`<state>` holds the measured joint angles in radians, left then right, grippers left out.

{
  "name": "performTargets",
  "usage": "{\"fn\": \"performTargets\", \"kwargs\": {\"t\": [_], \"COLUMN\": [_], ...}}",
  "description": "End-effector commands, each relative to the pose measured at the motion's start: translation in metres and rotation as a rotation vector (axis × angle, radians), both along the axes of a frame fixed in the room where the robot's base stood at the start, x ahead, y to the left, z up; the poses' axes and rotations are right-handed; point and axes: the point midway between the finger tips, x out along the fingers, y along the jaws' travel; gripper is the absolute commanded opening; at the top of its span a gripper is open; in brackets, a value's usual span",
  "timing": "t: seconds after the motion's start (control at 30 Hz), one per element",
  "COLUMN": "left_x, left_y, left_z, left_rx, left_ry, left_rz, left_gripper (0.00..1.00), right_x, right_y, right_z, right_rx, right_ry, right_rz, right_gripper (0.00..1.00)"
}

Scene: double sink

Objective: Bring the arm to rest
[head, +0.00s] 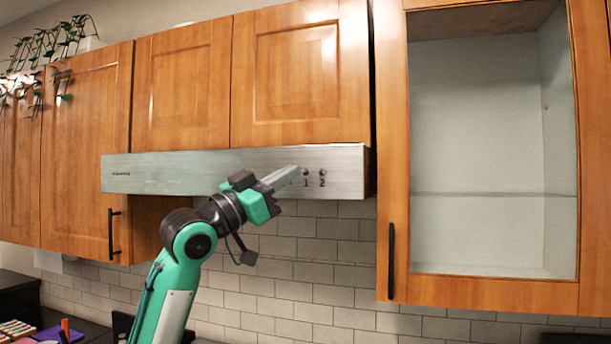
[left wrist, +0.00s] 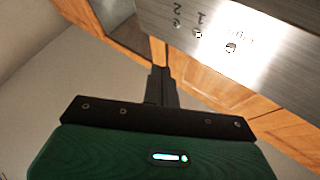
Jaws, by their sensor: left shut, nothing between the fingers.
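My left arm comes up from below in the head view. Its gripper (head: 296,171) is shut and empty, with its fingertips in front of the right part of the steel range hood (head: 210,168). I cannot tell whether the tips touch the hood. Two small knobs marked 1 (head: 306,172) and 2 (head: 322,172) show just right of the fingertips. In the left wrist view, the closed fingers (left wrist: 160,72) point up toward the hood (left wrist: 270,60), which shows its knobs and markings upside down. My right gripper is in neither view.
Wooden cabinets (head: 185,95) hang above the hood and to its left. A cabinet with a pale glass-like panel (head: 480,130) hangs at the right. White tile (head: 320,250) covers the wall below. Small coloured items (head: 60,332) are at the lower left.

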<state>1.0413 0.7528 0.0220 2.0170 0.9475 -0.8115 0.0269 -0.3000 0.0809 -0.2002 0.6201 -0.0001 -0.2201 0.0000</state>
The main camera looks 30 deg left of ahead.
Motion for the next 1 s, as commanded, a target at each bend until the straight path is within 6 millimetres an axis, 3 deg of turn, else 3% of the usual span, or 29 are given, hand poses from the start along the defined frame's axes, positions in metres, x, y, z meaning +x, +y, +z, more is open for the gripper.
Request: {"fn": "performTargets", "kwargs": {"t": [0.67, 0.77, 0.83, 1.0], "left_x": [-0.001, 0.014, 0.029, 0.061], "left_y": [-0.003, -0.011, -0.019, -0.043], "left_z": [-0.007, -0.034, -0.067, -0.175], "left_rx": [0.002, 0.013, 0.026, 0.071], "left_ry": [0.014, 0.065, 0.127, 0.318], "left_rz": [0.001, 0.007, 0.015, 0.047], "left_gripper": [0.0, 0.0, 0.0, 0.0], "right_x": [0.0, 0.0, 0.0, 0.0], "right_y": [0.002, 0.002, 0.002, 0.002], "right_z": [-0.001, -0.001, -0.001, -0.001], "right_rx": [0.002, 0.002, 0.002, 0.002], "right_ry": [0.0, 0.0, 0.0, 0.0], "right_rz": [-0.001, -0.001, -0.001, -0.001], "right_gripper": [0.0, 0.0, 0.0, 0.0]}}
